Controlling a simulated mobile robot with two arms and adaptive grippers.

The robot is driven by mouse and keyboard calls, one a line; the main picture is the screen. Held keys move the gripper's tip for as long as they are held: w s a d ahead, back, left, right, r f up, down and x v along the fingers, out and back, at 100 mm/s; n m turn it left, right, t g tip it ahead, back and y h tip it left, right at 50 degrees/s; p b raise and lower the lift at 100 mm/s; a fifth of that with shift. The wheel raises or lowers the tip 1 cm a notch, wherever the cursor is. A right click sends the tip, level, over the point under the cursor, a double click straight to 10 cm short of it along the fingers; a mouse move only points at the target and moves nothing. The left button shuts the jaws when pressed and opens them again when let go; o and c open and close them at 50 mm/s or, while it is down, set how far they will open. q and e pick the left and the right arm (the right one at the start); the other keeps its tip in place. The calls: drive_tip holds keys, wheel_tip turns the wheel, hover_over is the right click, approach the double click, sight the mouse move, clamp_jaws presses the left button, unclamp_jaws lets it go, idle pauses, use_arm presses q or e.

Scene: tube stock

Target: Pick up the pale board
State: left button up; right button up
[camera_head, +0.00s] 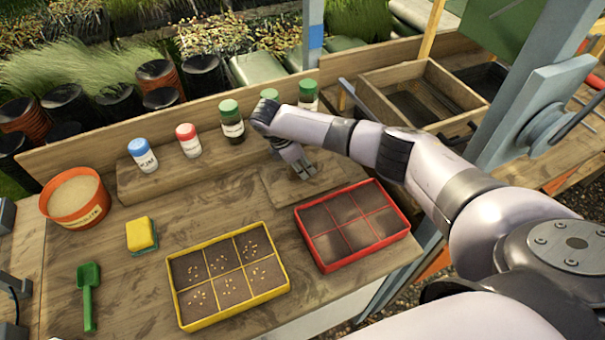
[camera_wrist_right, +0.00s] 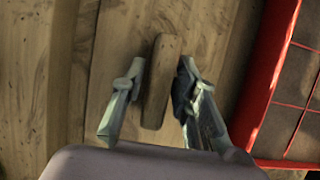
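The pale board (camera_head: 272,187) lies flat on the wooden bench, left of the red tray. In the right wrist view the board (camera_wrist_right: 215,50) has a raised wooden bar (camera_wrist_right: 160,80), like a handle, on it. My right gripper (camera_head: 304,172) points down over the board and hides part of it. In the wrist view its two fingers (camera_wrist_right: 157,88) stand open on either side of the bar.
A red tray (camera_head: 350,263) is close right of the board. A yellow seed tray (camera_head: 184,323), sponge (camera_head: 141,234), green scoop (camera_head: 89,285) and orange pot (camera_head: 80,215) lie left. Several capped bottles (camera_head: 232,127) stand on a ledge (camera_head: 155,191) behind. A wooden crate (camera_head: 455,127) is back right.

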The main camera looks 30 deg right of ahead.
clamp_jaws()
drive_tip(key=shift+r, duration=0.15)
